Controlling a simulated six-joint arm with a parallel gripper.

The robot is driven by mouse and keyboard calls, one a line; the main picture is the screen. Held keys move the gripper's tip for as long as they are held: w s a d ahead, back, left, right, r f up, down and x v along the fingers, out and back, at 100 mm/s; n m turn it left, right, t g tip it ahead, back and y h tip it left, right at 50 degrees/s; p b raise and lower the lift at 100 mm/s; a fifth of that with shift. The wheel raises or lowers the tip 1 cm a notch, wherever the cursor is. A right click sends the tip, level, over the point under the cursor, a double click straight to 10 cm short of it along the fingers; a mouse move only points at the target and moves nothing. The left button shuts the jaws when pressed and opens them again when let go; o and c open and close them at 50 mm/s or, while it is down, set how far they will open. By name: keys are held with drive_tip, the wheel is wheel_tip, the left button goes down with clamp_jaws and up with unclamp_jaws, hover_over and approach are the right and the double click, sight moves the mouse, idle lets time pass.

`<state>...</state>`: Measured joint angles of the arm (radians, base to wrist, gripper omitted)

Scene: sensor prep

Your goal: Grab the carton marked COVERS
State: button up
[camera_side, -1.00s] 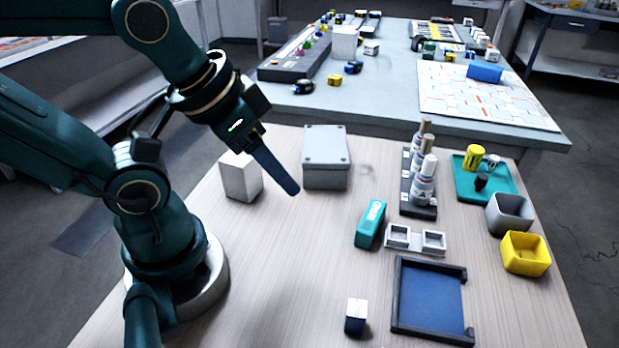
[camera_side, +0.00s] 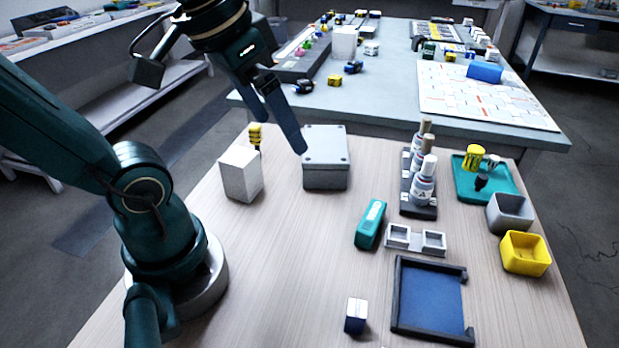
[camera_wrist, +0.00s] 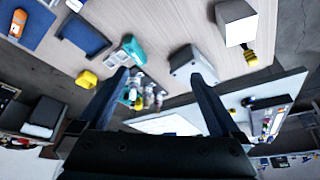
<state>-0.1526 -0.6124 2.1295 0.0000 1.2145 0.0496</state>
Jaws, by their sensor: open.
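The teal carton (camera_side: 370,224) lies on the wooden table, left of the bottle rack. A pale label is on its top; its lettering is too small to read with certainty. It also shows in the wrist view as a teal block (camera_wrist: 131,48), near the tip of the left finger in that picture. My gripper (camera_side: 281,132) is open and empty. It is raised in the side view, up and left of the carton, in front of the grey lidded box. In the wrist view my gripper (camera_wrist: 158,60) has its fingers spread wide. It is apart from the carton.
A grey lidded box (camera_side: 325,174) and a white block (camera_side: 241,174) stand near my gripper. A bottle rack (camera_side: 418,210), white double holder (camera_side: 397,236), dark-blue tray (camera_side: 430,300) and small white-blue box (camera_side: 356,316) surround the carton.

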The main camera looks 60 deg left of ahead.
drive_tip(key=w+a+n+g, duration=0.1)
drive_tip(key=a+n+g, duration=0.25)
drive_tip(key=a, duration=0.65)
drive_tip(key=n+g, duration=0.1)
drive_tip(key=n, duration=0.2)
hover_over(239, 156)
drive_tip(key=shift+m+h, duration=0.35)
drive_tip(key=shift+h, duration=0.05)
wheel_tip(239, 156, down, 15)
drive_tip(key=shift+f, duration=2.75)
drive_tip(key=c, duration=1.4)
drive_tip(key=shift+r, duration=0.1)
